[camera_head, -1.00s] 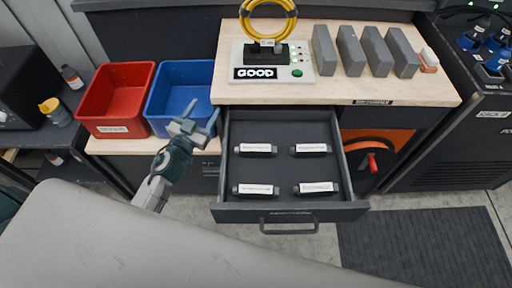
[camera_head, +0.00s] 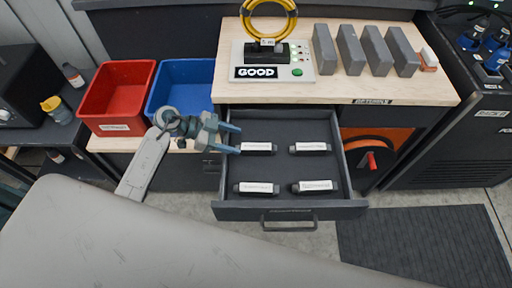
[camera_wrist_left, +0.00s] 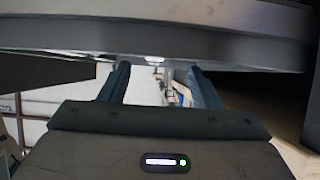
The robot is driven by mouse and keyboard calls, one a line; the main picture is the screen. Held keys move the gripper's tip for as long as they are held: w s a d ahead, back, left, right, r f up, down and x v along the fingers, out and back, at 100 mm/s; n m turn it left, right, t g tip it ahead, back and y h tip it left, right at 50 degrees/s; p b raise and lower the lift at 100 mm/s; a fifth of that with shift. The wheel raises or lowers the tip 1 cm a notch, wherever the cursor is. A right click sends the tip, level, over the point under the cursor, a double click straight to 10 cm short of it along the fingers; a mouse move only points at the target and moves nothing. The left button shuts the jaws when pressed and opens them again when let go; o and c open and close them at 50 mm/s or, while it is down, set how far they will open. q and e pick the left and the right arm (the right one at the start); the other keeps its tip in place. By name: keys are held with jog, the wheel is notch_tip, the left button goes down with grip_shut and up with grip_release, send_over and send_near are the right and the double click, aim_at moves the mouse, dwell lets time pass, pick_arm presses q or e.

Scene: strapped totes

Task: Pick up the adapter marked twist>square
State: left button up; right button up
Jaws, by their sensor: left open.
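Several dark adapters with white labels lie in the open drawer (camera_head: 280,172): one at back left (camera_head: 258,147), one at back right (camera_head: 310,148), one at front left (camera_head: 256,188) and one at front right (camera_head: 314,187). The label text is too small to read, so I cannot tell which is twist>square. My left gripper (camera_head: 236,138) is open and empty at the drawer's left edge, beside the back left adapter. Its two fingers also show in the left wrist view (camera_wrist_left: 160,85), with no adapter between them. My right gripper is not in view.
A red bin (camera_head: 117,92) and a blue bin (camera_head: 181,84) stand left of the drawer. A tester marked GOOD (camera_head: 272,72) with a yellow coil (camera_head: 268,22) and several grey blocks (camera_head: 350,50) stand on the wooden bench top (camera_head: 435,92) behind.

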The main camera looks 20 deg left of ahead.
aim_at(252, 146)
pick_arm(q)
jog(key=x, duration=0.4)
jog(key=p+x, duration=0.1)
jog(key=x, duration=0.2)
jog(key=shift+s+d+r+p, duration=0.1)
jog(key=shift+s+d+p, duration=0.2)
jog(key=shift+d, duration=0.1)
jog(key=shift+w+d+f, duration=0.15)
jog(key=shift+d+f, duration=0.15)
jog(key=shift+d, duration=0.05)
jog(key=c, duration=1.1)
jog(key=shift+c, duration=0.2)
